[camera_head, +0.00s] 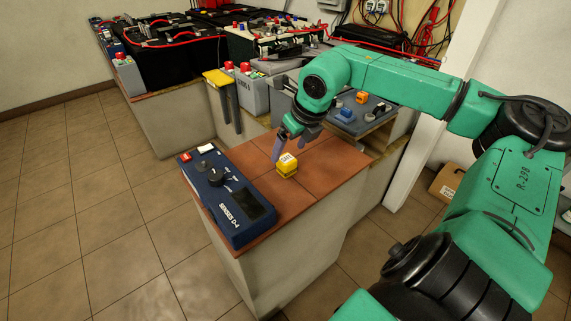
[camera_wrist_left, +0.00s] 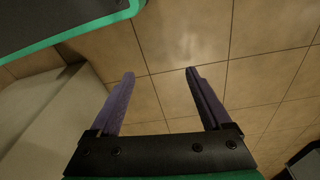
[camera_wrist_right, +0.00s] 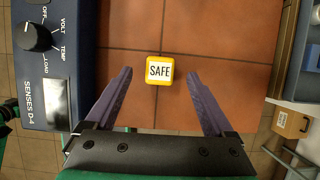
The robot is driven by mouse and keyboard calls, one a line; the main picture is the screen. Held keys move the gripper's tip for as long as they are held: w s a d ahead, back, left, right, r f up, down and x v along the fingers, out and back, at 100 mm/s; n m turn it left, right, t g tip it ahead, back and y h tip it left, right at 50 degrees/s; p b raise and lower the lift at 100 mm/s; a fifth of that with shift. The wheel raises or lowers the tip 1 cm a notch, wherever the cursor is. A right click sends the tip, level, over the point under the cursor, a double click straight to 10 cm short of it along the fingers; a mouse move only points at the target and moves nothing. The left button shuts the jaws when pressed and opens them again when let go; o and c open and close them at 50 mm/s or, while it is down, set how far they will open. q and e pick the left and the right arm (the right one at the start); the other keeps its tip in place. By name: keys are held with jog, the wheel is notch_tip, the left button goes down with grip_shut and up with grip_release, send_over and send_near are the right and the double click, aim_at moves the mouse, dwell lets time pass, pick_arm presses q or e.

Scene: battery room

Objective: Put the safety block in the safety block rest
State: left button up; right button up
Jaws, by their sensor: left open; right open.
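The safety block (camera_head: 287,166) is a small yellow block with a white SAFE label. It sits on the red-brown tiled top (camera_head: 322,165), and in the right wrist view the block (camera_wrist_right: 159,71) lies between the lines of my fingers. My right gripper (camera_head: 286,147) is open and empty, just behind and above the block. My left gripper (camera_wrist_left: 160,73) is open and empty over bare floor; it is out of the head view. I cannot tell which thing is the safety block rest; a grey-blue tray (camera_head: 376,118) with a blue and an orange piece stands behind my right gripper.
A blue SENSES D-4 tester (camera_head: 228,196) lies along the left of the tiled top, near the block. A yellow-topped stand (camera_head: 217,77) and grey boxes with red knobs (camera_head: 250,90) stand behind. Batteries with red cables fill the back. A cardboard box (camera_head: 446,184) is on the floor.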

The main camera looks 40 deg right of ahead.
aim_at(287, 158)
jog(key=f, duration=0.3)
jog(key=shift+w+f, duration=0.1)
jog(key=shift+w, duration=0.1)
jog(key=shift+w+d+f, duration=0.1)
jog(key=shift+w+f, duration=0.15)
jog(key=shift+f, duration=0.2)
jog(key=shift+w+f+b, duration=0.25)
jog(key=shift+f+b, duration=0.05)
jog(key=shift+f, duration=0.05)
pick_arm(q)
jog(key=shift+w+d+r, duration=0.15)
jog(key=shift+w+r, duration=0.05)
jog(key=shift+r, duration=0.4)
pick_arm(e)
grip_shut()
